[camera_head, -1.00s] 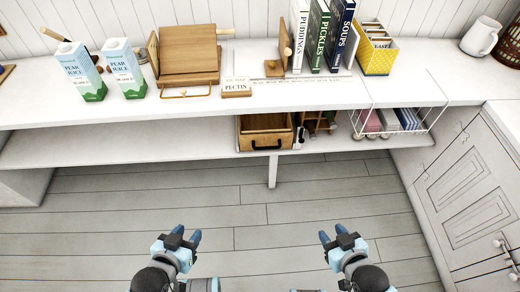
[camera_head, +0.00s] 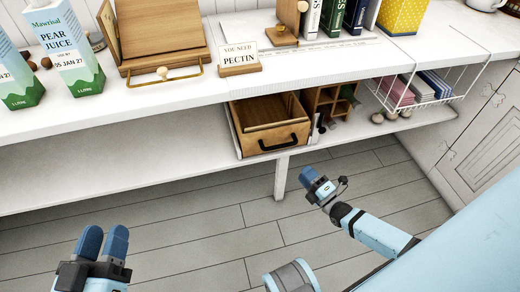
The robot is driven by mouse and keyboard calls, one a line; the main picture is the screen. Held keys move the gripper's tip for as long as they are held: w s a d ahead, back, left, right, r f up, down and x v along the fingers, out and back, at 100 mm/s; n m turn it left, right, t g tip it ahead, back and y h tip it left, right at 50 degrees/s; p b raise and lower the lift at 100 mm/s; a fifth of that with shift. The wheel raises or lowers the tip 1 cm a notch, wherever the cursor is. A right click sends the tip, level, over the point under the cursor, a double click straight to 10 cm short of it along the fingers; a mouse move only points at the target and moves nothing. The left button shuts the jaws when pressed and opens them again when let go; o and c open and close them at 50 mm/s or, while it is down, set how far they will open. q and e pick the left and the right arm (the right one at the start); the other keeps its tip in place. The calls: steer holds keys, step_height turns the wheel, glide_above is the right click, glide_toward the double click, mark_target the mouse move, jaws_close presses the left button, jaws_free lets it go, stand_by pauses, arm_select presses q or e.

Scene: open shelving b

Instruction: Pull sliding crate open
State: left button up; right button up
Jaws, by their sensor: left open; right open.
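The sliding crate (camera_head: 266,113) is a brown wooden box with an open top and a dark handle (camera_head: 285,143) on its front. It sits on the lower shelf, under the upper shelf, whose edge hides its back part. My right gripper (camera_head: 308,175) is open and empty, in front of the shelf, below and a little right of the crate's handle and apart from it. My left gripper (camera_head: 104,238) is open and empty at the lower left, over the floor and well away from the crate.
A wooden divided rack (camera_head: 326,98) with small items stands just right of the crate. A white wire basket (camera_head: 440,85) hangs further right. A shelf support post (camera_head: 281,178) stands below the crate. The lower shelf's left part (camera_head: 110,165) is bare.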

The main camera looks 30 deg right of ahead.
mark_target(281, 145)
steer(key=b+x, duration=0.4)
steer(key=x, duration=0.9)
steer(key=shift+w+r, duration=0.1)
steer(key=shift+w, duration=0.15)
arm_select(q)
steer(key=f, duration=0.2)
steer(key=f+g, duration=0.1)
steer(key=f, duration=0.1)
steer(key=f+m+g, duration=0.1)
steer(key=f, duration=0.1)
steer(key=shift+d, duration=0.25)
steer(key=shift+r, duration=0.1)
arm_select(e)
jaws_close()
